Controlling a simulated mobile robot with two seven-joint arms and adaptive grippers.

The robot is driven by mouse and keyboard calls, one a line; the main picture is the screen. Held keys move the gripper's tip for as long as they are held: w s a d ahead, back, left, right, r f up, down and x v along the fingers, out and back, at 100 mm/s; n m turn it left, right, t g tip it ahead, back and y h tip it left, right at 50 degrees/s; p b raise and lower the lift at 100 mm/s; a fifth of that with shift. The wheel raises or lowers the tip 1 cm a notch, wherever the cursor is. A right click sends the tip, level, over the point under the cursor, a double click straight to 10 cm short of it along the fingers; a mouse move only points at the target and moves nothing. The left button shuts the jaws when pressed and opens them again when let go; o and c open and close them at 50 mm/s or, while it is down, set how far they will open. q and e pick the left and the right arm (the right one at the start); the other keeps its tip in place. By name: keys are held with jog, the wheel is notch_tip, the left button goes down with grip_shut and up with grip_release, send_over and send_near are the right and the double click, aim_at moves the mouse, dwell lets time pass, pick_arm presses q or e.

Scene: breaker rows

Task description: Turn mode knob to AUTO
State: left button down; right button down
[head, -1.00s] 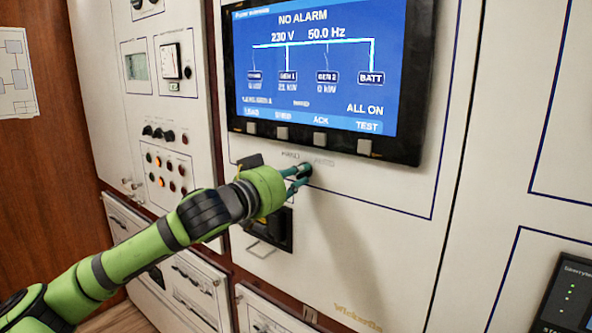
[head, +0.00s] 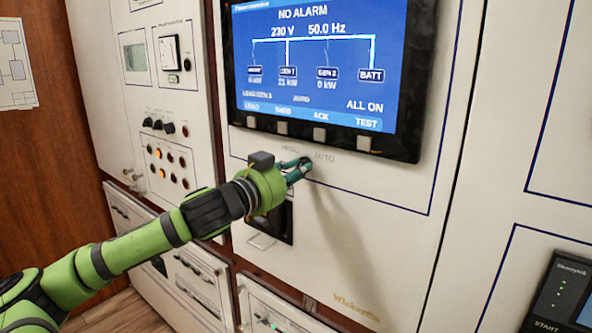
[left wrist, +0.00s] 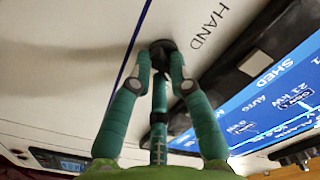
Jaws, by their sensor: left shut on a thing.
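The mode knob shows as a small dark round knob (left wrist: 163,48) in the left wrist view, between the fingertips of my left gripper (left wrist: 160,62). The word HAND is printed on the panel beside it. In the head view my left gripper (head: 304,167) is at the panel just below the screen, with teal fingers shut on the knob. The fingers hide most of the knob there, so its pointer cannot be read. My right gripper is not in view.
A large screen (head: 315,70) reading NO ALARM, with a row of buttons under it, sits just above the gripper. A dark recessed unit (head: 280,222) is below my wrist. A panel with knobs and lamps (head: 166,160) is at the left. The panel right of the gripper is clear.

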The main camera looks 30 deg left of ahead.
pick_arm(q)
jog(key=c, duration=1.1)
grip_release()
jog(key=shift+c, duration=0.2)
jog(key=s+n+b, duration=0.7)
jog(key=n+b, duration=0.5)
jog(key=n, duration=0.2)
jog(key=w+f+m+g, duration=0.1)
jog(key=w+f+g, duration=0.1)
jog(key=f, duration=1.6)
jog(key=w+f+m+g+y+p, duration=0.1)
jog(key=f+g, duration=0.3)
jog(key=f, duration=1.4)
jog(key=shift+w+d+f+m, duration=0.2)
jog(key=shift+w+m, duration=0.3)
jog(key=shift+w, duration=0.2)
